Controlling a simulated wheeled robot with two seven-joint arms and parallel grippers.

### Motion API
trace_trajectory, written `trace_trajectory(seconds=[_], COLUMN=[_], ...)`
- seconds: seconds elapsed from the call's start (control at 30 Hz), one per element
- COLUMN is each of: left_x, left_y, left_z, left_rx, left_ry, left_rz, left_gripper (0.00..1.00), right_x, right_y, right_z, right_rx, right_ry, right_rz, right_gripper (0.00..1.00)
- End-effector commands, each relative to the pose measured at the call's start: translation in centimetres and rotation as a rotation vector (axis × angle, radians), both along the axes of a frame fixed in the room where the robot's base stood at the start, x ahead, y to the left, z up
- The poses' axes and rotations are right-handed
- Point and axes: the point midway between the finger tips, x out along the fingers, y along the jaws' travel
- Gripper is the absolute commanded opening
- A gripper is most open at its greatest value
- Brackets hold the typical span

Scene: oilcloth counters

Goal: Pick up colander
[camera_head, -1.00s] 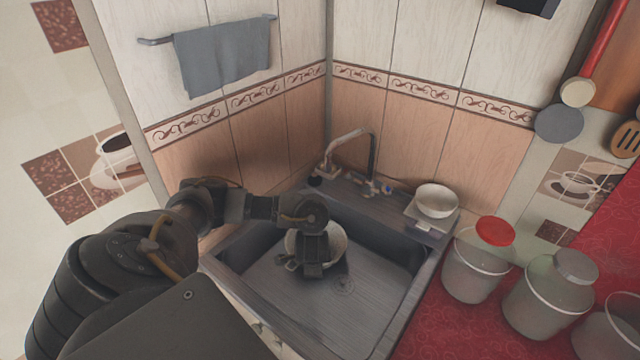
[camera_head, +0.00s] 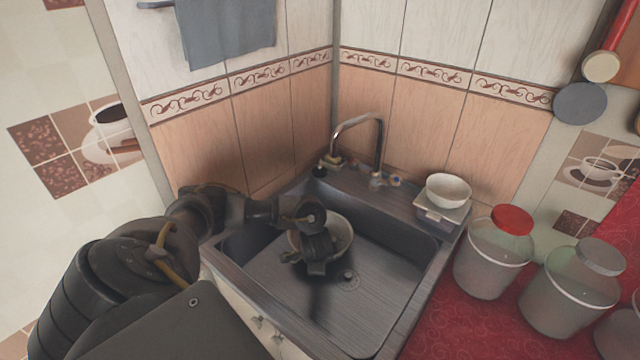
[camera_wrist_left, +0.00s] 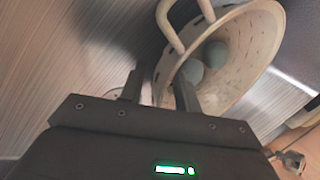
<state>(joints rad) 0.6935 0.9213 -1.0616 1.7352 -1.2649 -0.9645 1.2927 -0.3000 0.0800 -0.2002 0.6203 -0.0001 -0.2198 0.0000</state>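The colander (camera_head: 340,231) is a pale bowl in the sink, partly hidden by my left gripper in the head view. In the left wrist view the colander (camera_wrist_left: 245,62) shows holes in its wall, a looped handle and two blue-green balls inside. My left gripper (camera_head: 317,262) is at the colander's near side. In the wrist view its two fingers (camera_wrist_left: 158,88) stand apart, with the near edge of the colander between them; a gap shows beside the left finger. My right gripper is not in view.
The metal sink (camera_head: 400,290) surrounds the colander, with walls on all sides and a faucet (camera_head: 378,150) behind. A white bowl (camera_head: 448,190) sits on a container at the sink's back right corner. Lidded jars (camera_head: 493,265) stand on the red counter (camera_head: 450,325) to the right.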

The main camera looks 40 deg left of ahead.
Motion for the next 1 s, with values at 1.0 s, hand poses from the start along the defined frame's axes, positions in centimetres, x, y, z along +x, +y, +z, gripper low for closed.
trace_trajectory(seconds=[1.0], left_x=[0.67], left_y=[0.62], left_z=[-1.56], left_rx=[0.002], left_ry=[-0.002], left_rz=[0.0], left_gripper=[0.0], right_x=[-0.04], right_y=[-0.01], right_z=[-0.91], right_rx=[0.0], right_ry=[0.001], right_rz=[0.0], right_gripper=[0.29])
